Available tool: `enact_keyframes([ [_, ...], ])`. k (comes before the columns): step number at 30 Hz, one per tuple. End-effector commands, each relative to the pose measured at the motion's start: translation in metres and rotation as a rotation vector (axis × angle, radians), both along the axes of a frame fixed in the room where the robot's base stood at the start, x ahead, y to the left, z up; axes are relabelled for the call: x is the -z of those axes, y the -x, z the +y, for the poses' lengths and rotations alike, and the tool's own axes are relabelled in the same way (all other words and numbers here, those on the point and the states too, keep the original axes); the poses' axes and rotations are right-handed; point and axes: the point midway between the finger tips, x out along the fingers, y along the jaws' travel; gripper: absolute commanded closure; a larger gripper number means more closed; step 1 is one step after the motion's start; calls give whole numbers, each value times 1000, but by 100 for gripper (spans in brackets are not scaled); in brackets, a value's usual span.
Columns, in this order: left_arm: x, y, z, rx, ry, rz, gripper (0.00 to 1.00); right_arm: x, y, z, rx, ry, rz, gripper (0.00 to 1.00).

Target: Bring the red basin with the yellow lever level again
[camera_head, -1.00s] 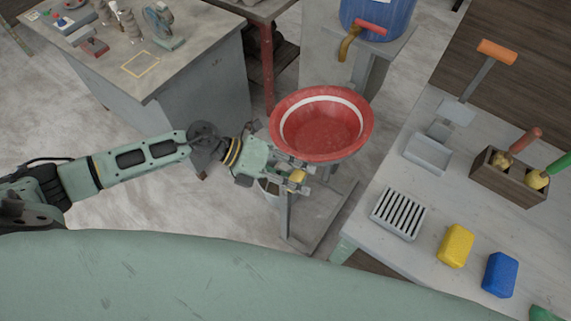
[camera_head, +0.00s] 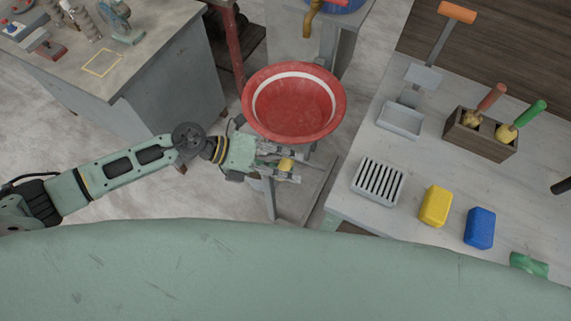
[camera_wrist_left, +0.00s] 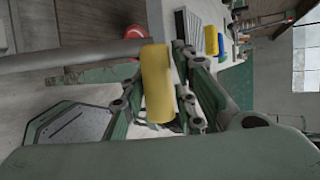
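The red basin (camera_head: 295,110), with a white ring inside its rim, sits on a grey stand (camera_head: 268,198) in the middle of the head view. Its rim looks slightly lower on the right, but the steep view makes the tilt hard to judge. The yellow lever (camera_head: 286,165) is below the basin's front side and shows large and upright in the left wrist view (camera_wrist_left: 157,85). My left gripper (camera_head: 283,166) has its fingers closed in on both sides of the lever. The lever hides their exact contact. My right gripper is out of view.
A pale table (camera_head: 350,205) on the right holds a slotted tray (camera_head: 378,182), a yellow block (camera_head: 436,206), a blue block (camera_head: 480,228) and a wooden tool holder (camera_head: 480,134). A grey cabinet (camera_head: 165,85) stands at the back left. A brass tap (camera_head: 312,18) is behind the basin.

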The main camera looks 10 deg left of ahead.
Motion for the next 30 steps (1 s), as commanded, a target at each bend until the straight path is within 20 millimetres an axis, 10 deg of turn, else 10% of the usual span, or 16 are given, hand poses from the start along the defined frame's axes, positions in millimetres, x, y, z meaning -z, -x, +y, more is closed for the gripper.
enact_keyframes([
  [17, -2, 0, 9, -1, -5, -2, 58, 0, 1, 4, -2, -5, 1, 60],
  [30, -44, 8, 84, -1, -6, -2, 58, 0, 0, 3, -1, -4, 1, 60],
])
